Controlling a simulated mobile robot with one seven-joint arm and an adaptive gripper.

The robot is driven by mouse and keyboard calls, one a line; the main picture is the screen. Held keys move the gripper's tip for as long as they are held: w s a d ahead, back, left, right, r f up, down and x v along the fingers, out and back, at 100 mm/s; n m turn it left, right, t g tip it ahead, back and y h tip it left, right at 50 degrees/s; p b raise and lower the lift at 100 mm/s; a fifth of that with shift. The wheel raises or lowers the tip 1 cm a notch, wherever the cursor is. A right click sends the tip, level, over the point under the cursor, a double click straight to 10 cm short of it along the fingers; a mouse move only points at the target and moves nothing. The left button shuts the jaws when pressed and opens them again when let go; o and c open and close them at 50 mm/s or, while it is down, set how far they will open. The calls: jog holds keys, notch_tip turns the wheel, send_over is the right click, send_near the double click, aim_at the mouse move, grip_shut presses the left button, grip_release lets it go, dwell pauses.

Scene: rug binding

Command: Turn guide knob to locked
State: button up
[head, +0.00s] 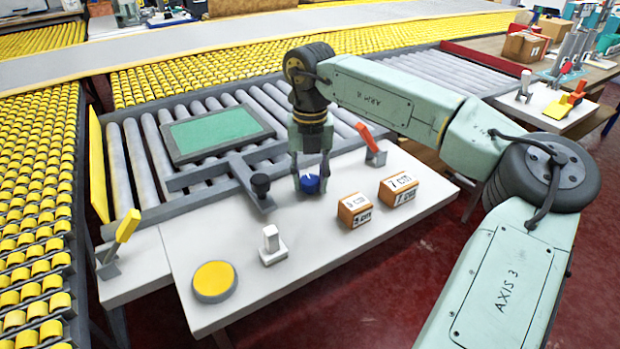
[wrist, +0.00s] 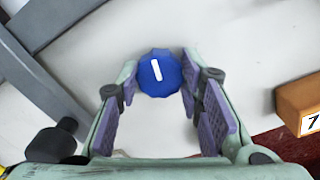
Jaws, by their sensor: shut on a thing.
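A blue scalloped knob (head: 310,185) stands on the white table beside the grey guide bar. In the wrist view the blue knob (wrist: 160,74) has a white line mark that runs nearly upright, its top leaning slightly left. My gripper (head: 309,178) points down at the knob. In the wrist view my gripper (wrist: 160,85) has its purple-padded fingers on either side of the knob, shut on it near the tips. The grey guide (head: 228,172) lies partly over the rollers and carries a black knob (head: 260,184). No locked or unlocked label is readable.
Boxes marked 9 cm (head: 354,210) and 7 cm (head: 398,188) stand right of the knob. A red-orange lever (head: 369,140) is behind it. A white toggle (head: 272,244) and yellow round button (head: 214,281) are at front left. A green panel (head: 220,133) lies on the rollers.

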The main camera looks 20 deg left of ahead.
aim_at(310, 179)
jog(key=n, duration=0.4)
jog(key=shift+n, duration=2.2)
jog(key=o, duration=1.2)
jog(key=shift+c, duration=0.2)
notch_tip(310, 179, up, 12)
